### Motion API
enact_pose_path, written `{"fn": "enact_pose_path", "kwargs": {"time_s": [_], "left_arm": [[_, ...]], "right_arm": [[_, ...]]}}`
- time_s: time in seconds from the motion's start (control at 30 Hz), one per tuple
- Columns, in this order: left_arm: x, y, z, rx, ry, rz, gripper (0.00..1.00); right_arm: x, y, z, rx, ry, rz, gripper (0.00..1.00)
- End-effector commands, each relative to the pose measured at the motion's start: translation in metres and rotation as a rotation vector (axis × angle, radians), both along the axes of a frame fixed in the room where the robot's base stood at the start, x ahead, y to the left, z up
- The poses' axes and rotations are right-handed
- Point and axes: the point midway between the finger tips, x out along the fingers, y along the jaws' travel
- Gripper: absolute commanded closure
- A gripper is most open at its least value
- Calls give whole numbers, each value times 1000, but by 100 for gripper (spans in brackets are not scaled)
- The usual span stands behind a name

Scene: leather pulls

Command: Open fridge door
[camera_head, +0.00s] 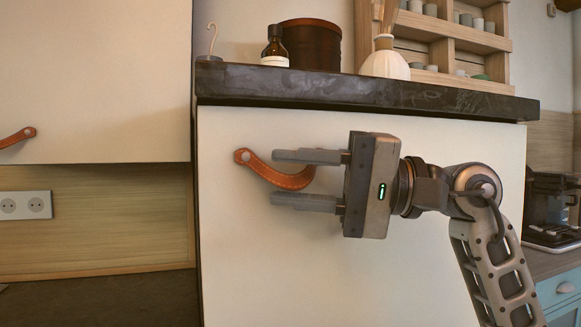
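A cream-white door panel (255,265) stands under a dark countertop and looks shut. A brown leather pull (262,170) is fixed near its upper left part. My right gripper (290,178) comes in from the right with its two fingers pointing left, one above the other and apart. The upper finger overlaps the pull in the picture, and the pull's right end shows between the fingers. I cannot tell whether the fingers touch it. My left gripper is not in view.
The dark countertop (365,92) juts out above the panel. On it stand a bottle (275,47), a dark brown pot (312,45) and a white vase (385,65). A white upper cabinet (95,85) with another leather pull (17,138) is at left. A coffee machine (550,208) stands at right.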

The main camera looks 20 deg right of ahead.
Motion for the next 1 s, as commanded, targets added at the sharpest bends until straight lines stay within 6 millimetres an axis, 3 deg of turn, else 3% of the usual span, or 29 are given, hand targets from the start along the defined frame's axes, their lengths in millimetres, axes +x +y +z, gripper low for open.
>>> {"fn": "enact_pose_path", "kwargs": {"time_s": [0.37,0.4,0.5,0.53,0.83,1.0], "left_arm": [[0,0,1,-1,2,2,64],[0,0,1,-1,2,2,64],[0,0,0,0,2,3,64],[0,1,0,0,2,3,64],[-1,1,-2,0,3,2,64],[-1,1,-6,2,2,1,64]], "right_arm": [[3,7,1,1,0,-1,66],[3,7,1,1,0,-1,68],[3,7,0,1,0,-1,96],[3,7,0,0,0,-1,100],[0,9,-2,-4,4,12,100],[-14,13,-3,-4,3,62,100]]}}
